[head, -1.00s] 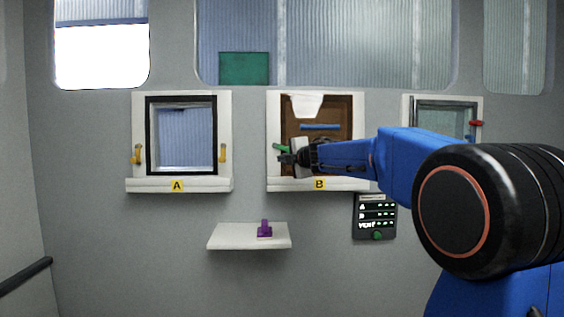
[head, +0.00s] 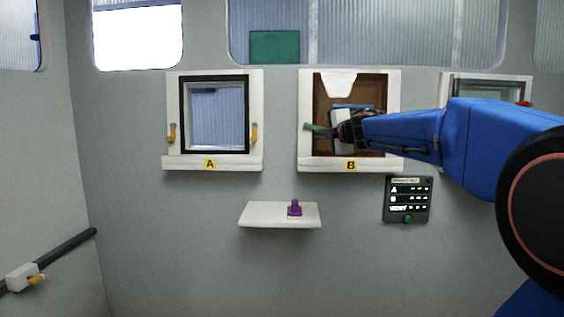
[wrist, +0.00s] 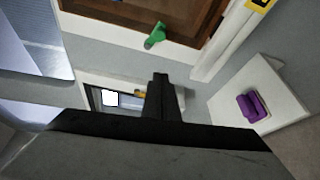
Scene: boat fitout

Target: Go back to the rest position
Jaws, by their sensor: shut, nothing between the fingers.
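My gripper (head: 333,132) is in front of window frame B (head: 392,120) in the head view, with my blue arm reaching in from the right. In the wrist view my gripper's dark fingers (wrist: 161,82) are together with nothing between them. A green handle (head: 314,127) sits at the left side of frame B, close to the gripper in the head picture; it also shows in the wrist view (wrist: 155,36), apart from the fingers. Frame B has a brown inside with a white piece and a blue bar, partly hidden by my gripper.
Window A (head: 171,110) with yellow handles is at left. A white shelf (head: 262,213) below holds a purple object (head: 295,209). A dark panel (head: 408,199) with green lights is on the wall. A dark rail (head: 66,245) runs along the left wall.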

